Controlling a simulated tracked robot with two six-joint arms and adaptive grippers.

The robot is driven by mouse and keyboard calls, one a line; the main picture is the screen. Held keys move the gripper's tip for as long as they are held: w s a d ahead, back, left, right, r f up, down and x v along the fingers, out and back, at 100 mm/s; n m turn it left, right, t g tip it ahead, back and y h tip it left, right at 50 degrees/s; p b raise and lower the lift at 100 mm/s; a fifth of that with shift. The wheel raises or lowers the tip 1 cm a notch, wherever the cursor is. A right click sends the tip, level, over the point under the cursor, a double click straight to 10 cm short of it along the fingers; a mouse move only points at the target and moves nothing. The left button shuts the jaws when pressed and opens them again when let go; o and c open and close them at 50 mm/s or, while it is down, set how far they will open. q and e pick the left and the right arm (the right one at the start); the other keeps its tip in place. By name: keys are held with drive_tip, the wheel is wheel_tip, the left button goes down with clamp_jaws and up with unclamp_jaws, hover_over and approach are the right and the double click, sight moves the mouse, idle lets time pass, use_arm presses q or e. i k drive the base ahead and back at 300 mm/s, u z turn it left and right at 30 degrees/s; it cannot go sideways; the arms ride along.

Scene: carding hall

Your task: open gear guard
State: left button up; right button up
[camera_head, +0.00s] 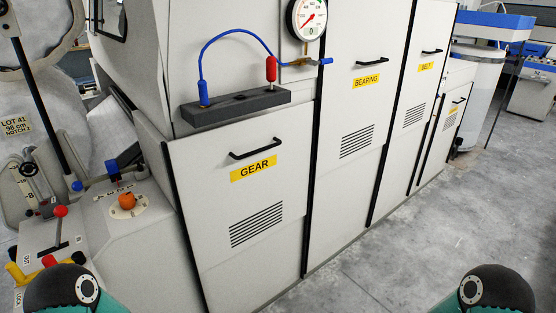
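The gear guard (249,220) is a light panel with a yellow GEAR label (254,168), a black bar handle (256,148) above the label and a vent grille below. It looks closed, flush with the machine front. Neither of my grippers shows in the head view. Only dark, rounded parts of my arms with teal edges show at the bottom left and bottom right corners, well apart from the panel. Nothing covers the handle.
A dark ledge (236,106) with a blue hose (235,32) and red fitting sits above the guard, beside a gauge (306,18). BEARING (366,81) and BELT (426,66) panels stand to the right. A control console (125,220) with levers stands left. Grey floor (400,260) is clear.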

sight(238, 184)
drive_tip(key=u, duration=0.2)
drive_tip(key=i, duration=0.85)
drive_tip(key=z, duration=0.1)
